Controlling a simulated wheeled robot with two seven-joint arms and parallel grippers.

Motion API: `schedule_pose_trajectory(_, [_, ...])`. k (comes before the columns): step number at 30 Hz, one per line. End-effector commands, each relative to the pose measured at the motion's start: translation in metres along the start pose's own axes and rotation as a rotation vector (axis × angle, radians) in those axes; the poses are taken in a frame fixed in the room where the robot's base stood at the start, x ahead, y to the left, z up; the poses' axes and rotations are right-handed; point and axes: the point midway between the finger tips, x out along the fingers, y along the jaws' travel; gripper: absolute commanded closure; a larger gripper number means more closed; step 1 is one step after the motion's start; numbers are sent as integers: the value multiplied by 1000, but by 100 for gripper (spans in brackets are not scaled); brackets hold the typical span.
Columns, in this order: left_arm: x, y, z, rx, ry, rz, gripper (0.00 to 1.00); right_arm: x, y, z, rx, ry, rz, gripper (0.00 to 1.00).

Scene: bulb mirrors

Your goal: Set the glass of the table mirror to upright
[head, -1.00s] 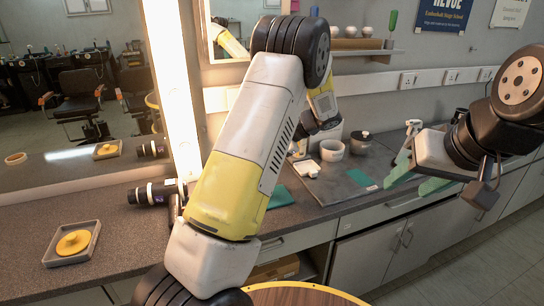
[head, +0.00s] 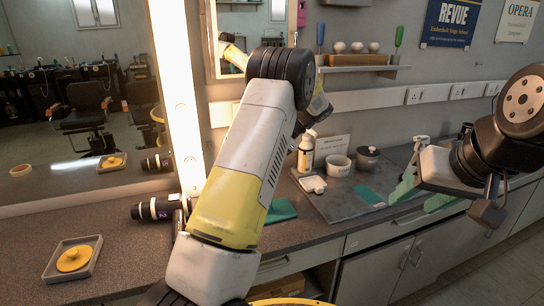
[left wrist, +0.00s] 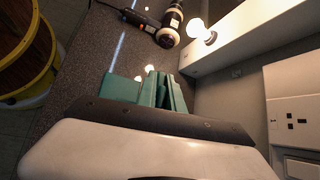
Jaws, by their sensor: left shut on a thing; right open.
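I cannot make out the table mirror in the head view; my left forearm covers the counter where my left gripper works. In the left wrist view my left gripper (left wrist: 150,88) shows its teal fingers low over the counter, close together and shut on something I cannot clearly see. Small bright spots shine near the fingertips; I cannot tell whether they are reflections in the mirror glass. The angle of the glass is not visible. My right gripper (head: 420,194) is open and empty, off the counter's front edge at the right.
A hair dryer (head: 158,207) lies by the lit strip (head: 176,100); it also shows in the left wrist view (left wrist: 170,28). A square dish with a yellow disc (head: 73,258) sits at left. A bottle (head: 306,152), a bowl (head: 338,166) and a jar (head: 367,158) stand at the back.

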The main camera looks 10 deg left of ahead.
Motion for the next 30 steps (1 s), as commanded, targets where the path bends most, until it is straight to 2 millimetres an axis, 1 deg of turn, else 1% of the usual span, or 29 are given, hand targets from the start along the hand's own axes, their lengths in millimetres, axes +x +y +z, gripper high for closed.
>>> schedule_pose_trajectory(10, [0, 0, 0, -2, -1, -1, 100, 0, 0, 0, 0, 0, 0, 49])
schedule_pose_trajectory(11, [0, 0, 0, -2, -1, -1, 85, 0, 0, 0, 0, 0, 0, 49])
schedule_pose_trajectory(13, [0, 0, 0, -2, -1, -1, 71, 0, 0, 0, 0, 0, 0, 49])
schedule_pose_trajectory(23, [-1, 0, 0, -1, 0, -1, 70, 0, 0, 0, 0, 0, 0, 49])
schedule_pose_trajectory(26, [-10, 0, -1, -1, 1, -3, 70, 0, 0, 0, 0, 0, 0, 49])
schedule_pose_trajectory(30, [-33, 0, -1, -2, 2, -3, 70, 0, 0, 0, 0, 0, 0, 49])
